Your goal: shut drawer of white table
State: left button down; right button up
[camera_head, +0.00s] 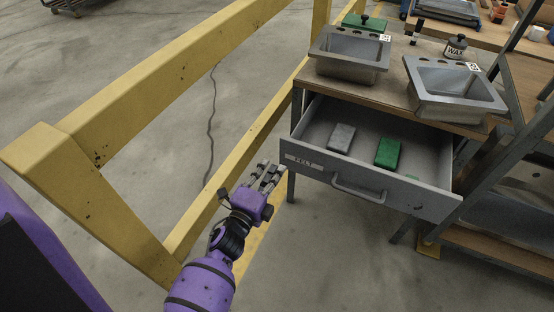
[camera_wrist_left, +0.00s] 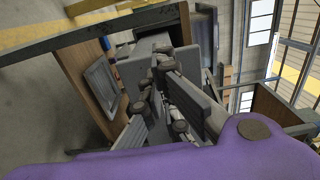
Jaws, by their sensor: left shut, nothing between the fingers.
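The grey drawer (camera_head: 372,190) stands open below a wooden-topped table with grey legs. Its front carries a bar handle (camera_head: 358,191) and a label at the left. Inside lie a grey block (camera_head: 342,138) and a green block (camera_head: 388,153). My left gripper (camera_head: 269,174) is shut and empty, just left of the drawer front and apart from it in the head view. In the left wrist view, its fingers (camera_wrist_left: 168,90) point toward grey drawer-like surfaces; contact there is hard to tell. My right gripper is not in view.
Two metal sink bins (camera_head: 348,72) (camera_head: 452,108) and a jar labelled WAX (camera_head: 455,47) are on the tabletop (camera_head: 398,92). A yellow railing (camera_head: 150,75) runs along the left. A grey shelf rack (camera_head: 500,140) stands close at the right. The floor before the drawer is clear.

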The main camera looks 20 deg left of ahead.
aim_at(281, 153)
pick_arm(q)
jog(key=shift+w, duration=2.1)
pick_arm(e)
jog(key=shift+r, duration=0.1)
